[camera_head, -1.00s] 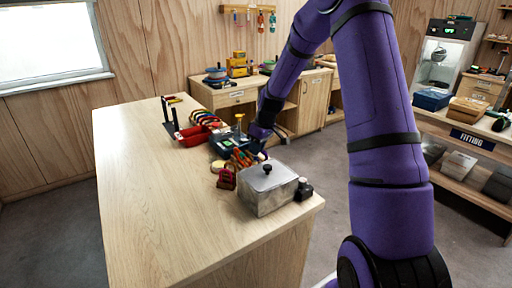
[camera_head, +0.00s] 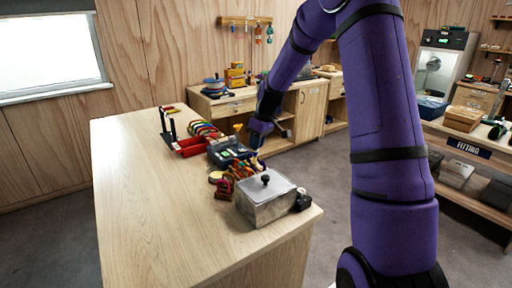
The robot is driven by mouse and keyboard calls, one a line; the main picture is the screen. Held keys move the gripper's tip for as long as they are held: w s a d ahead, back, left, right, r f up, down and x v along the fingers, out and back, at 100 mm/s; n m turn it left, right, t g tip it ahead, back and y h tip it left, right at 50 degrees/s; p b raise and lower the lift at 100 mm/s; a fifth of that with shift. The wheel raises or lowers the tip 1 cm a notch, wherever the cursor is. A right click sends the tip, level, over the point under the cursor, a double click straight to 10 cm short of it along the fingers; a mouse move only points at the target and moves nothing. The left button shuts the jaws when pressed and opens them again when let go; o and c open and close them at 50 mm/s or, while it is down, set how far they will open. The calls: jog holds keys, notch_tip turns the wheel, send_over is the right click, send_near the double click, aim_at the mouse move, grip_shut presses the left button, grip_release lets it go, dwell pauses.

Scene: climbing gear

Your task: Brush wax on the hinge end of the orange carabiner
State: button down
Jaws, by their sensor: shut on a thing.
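My gripper (camera_head: 254,146) is above the right edge of the bench, beside a dark blue tray (camera_head: 219,158). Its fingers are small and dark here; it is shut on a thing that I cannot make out. A row of coloured carabiner-like loops (camera_head: 207,129) stands behind a red tray (camera_head: 190,148). Orange, yellow and green pieces (camera_head: 241,168) lie in a cluster just in front of the gripper. I cannot tell which piece is the orange carabiner, nor see its hinge end. No wax or brush can be told apart for sure.
A grey metal box with a black knob (camera_head: 262,208) stands at the bench's near right corner, with a small black thing (camera_head: 302,200) beside it. A dark red object (camera_head: 223,189) is to its left. The bench's left half (camera_head: 140,200) is clear.

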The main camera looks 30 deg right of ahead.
jog(key=shift+r, duration=0.15)
jog(key=shift+v, duration=1.35)
jog(key=shift+w, duration=0.2)
jog(key=shift+a, duration=0.15)
